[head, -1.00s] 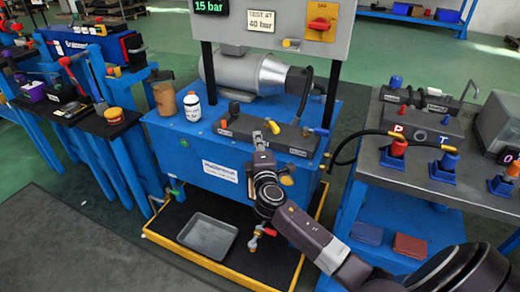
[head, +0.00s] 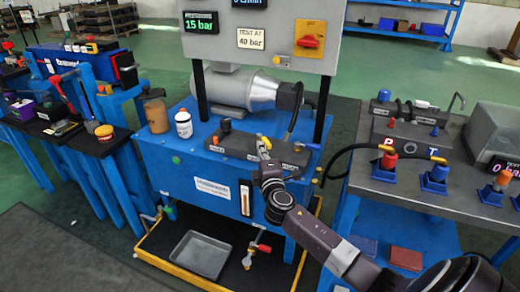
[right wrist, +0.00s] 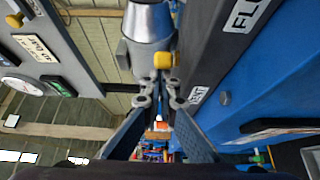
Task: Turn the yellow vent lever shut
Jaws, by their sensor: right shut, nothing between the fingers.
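The yellow vent lever (head: 267,142) stands at the dark valve block (head: 235,146) on top of the blue tank. Its yellow end (right wrist: 163,60) shows just beyond my fingertips in the right wrist view, near a VENT label (right wrist: 197,95). My right gripper (head: 263,154) is over the block's front edge, close to the lever. In the right wrist view its fingertips (right wrist: 162,90) are shut with nothing between them. I cannot tell whether they touch the lever. The lever's lower part is hidden. My left gripper is out of view.
A grey panel (head: 268,48) on black posts rises behind the block. A motor (head: 245,88) lies behind it. A white bottle (head: 184,125) and a brown cup (head: 156,116) stand to the left. A black hose (head: 350,152) curves at right, towards the side bench (head: 455,185).

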